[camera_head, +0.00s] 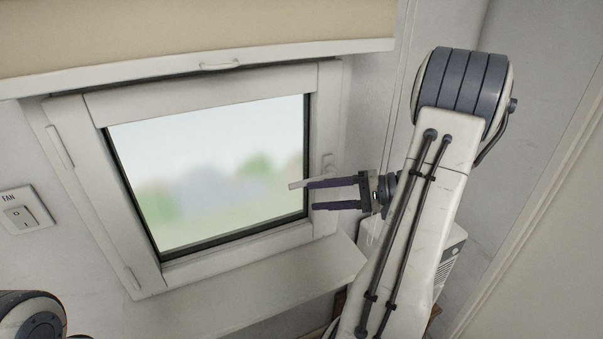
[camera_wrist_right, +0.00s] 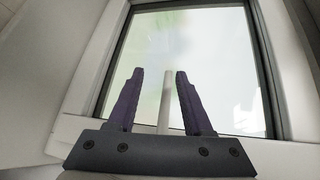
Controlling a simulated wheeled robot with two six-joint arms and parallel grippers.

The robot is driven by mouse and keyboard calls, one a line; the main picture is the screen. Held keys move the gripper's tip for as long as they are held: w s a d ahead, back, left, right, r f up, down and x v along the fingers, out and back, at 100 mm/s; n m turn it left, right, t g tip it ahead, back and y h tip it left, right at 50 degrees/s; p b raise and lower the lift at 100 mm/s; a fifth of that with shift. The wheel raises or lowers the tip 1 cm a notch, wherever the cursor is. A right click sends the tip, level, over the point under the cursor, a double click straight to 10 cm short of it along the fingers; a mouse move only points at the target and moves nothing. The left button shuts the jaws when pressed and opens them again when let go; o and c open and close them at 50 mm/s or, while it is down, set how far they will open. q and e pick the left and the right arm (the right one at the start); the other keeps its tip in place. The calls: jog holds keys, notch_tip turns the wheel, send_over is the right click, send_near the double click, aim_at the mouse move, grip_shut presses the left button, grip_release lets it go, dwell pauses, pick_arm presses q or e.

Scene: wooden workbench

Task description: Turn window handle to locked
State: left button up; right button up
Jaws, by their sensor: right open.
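The window (camera_head: 330,215) has a white frame around a pane showing blurred green and grey. The handle's light grey lever (camera_head: 294,186) sticks out leftward, roughly horizontal, past the upper finger of my right gripper; its mount (camera_head: 327,163) is on the right side of the frame. My right gripper (camera_head: 310,196), with dark purple fingers, is open at the lever. In the right wrist view the lever (camera_wrist_right: 167,95) appears between the two fingers (camera_wrist_right: 160,74), closer to the right finger, with gaps on both sides. The rest of the lever is hidden behind the fingers. My left gripper is out of view.
A rolled-down beige blind (camera_head: 200,30) hangs above the window. A fan switch (camera_head: 22,212) is on the left wall. A pale sill (camera_head: 250,295) runs below the window, and a white vented box (camera_head: 455,245) stands behind my right arm.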

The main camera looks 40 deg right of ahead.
aim_at(306, 182)
jog(key=s+d+r+m+t+h, duration=0.1)
jog(key=s+d+t+h, duration=0.15)
jog(key=d, duration=0.25)
jog(key=shift+y, duration=0.45)
jog(key=p+x, duration=0.2)
jog(key=x, duration=0.3)
jog(key=p+x, duration=0.2)
jog(key=x, duration=0.3)
jog(key=shift+d+r, duration=0.15)
jog(key=shift+r, duration=0.1)
jog(key=shift+w+a+f, duration=0.2)
jog(key=shift+w+a, duration=0.05)
jog(key=shift+w, duration=0.2)
grip_shut()
